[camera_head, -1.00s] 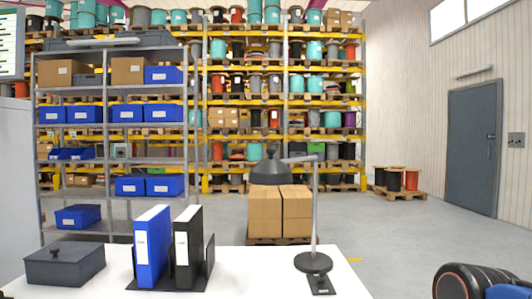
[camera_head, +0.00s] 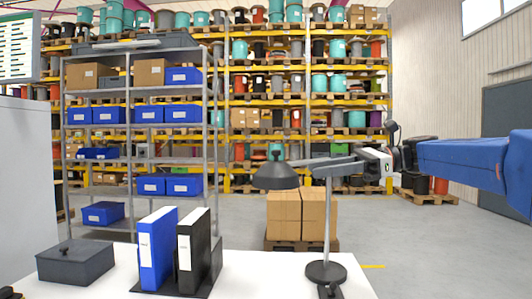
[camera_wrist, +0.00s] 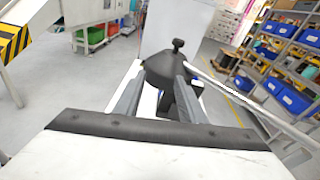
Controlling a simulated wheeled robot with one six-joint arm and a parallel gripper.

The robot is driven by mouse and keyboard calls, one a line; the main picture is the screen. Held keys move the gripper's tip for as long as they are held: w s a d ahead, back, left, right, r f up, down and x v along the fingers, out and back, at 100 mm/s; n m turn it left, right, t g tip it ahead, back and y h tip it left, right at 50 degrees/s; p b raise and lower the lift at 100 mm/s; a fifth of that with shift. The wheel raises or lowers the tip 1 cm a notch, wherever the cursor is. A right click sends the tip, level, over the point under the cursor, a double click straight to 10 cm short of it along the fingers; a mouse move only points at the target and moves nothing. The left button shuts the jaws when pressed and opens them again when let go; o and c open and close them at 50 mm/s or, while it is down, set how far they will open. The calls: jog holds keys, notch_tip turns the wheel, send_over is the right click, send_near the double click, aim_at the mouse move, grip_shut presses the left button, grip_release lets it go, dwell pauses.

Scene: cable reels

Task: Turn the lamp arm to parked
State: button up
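The desk lamp's post (camera_head: 327,225) stands upright on a round dark base (camera_head: 326,273) on the white table. Its dark shade (camera_head: 276,177) hangs to the left of the post, at the end of the lamp arm (camera_head: 308,162). My gripper (camera_head: 318,169) reaches in from the right at lamp-arm height, overlapping the post top. In the wrist view my gripper (camera_wrist: 161,78) has its fingers apart, with the shade (camera_wrist: 160,68) and its knob beyond the tips. The pale lamp arm (camera_wrist: 250,105) runs to the right of the fingers. Contact cannot be told.
A blue binder (camera_head: 157,248) and a black binder (camera_head: 194,250) stand left of the lamp, beside a dark lidded box (camera_head: 76,262). Stacked cartons (camera_head: 302,215) are on a pallet behind. A metal shelf (camera_head: 137,209) with blue bins is at the left.

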jog(key=w+d+r+g+y, duration=0.1)
jog(key=w+d+r+y, duration=0.1)
jog(key=w+r, duration=0.15)
jog(key=shift+m, duration=0.3)
jog(key=a, duration=1.1)
jog(key=s+a+r, duration=0.1)
jog(key=a, duration=0.5)
jog(key=shift+s+a, duration=0.1)
jog(key=shift+a, duration=0.2)
grip_shut()
